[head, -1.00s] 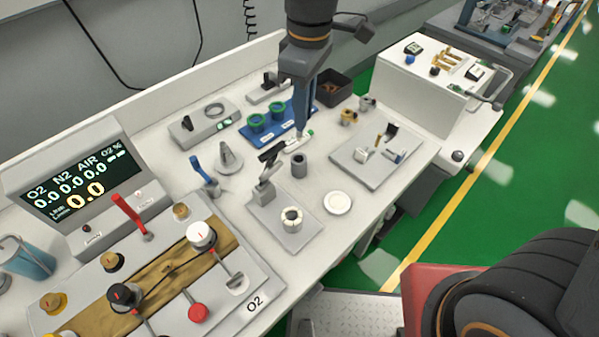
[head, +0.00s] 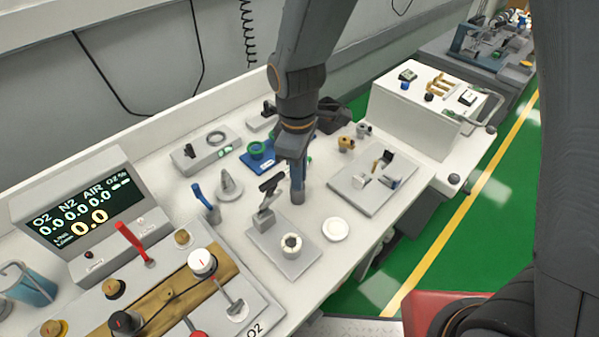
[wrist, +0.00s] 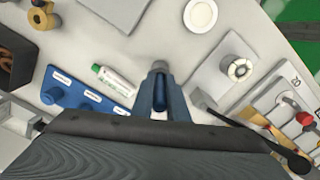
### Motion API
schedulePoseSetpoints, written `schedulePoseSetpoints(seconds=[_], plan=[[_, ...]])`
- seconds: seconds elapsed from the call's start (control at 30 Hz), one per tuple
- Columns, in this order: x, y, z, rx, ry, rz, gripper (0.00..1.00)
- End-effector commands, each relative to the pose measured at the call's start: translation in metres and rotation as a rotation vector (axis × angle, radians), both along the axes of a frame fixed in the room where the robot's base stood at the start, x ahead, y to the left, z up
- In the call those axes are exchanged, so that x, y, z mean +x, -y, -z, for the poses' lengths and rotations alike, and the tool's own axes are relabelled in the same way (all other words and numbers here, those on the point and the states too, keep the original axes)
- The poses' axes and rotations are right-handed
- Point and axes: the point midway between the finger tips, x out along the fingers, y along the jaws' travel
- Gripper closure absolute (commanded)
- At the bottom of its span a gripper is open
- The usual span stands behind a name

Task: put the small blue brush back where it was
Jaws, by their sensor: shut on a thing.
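My gripper (head: 297,192) points down at the grey cup, and its fingers cover most of that cup in the head view. In the wrist view my gripper (wrist: 160,98) is shut on a narrow dark blue piece, which I take for the small blue brush (wrist: 160,92). The grey cup (wrist: 160,67) shows right at the fingertips. The brush's lower end is hidden, so I cannot tell whether it is inside the cup.
A white and green tube (wrist: 112,82) lies beside a blue tray (wrist: 113,107). A grey plate with a black lever (head: 283,246) and a white disc (head: 335,229) are close by. A blue-handled tool (head: 203,198) stands to the left.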

Motion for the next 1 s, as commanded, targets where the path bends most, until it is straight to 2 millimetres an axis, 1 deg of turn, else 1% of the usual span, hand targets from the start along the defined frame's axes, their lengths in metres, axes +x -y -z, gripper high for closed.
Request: schedulePoseSetpoints(seconds=[0.37,0.4,0.5,0.77,0.87,1.0], plan=[[0.0,0.0,0.004,0.0,-0.001,0.0,1.0],[0.0,0.0,0.004,0.0,0.0,0.0,0.81],[0.0,0.0,0.004,0.0,0.0,0.0,0.68],[0.0,0.0,0.003,0.0,0.0,0.0,0.68],[0.0,0.0,0.0,0.001,0.001,0.0,0.68],[0.001,-0.001,-0.013,0.002,0.004,0.0,0.68]])
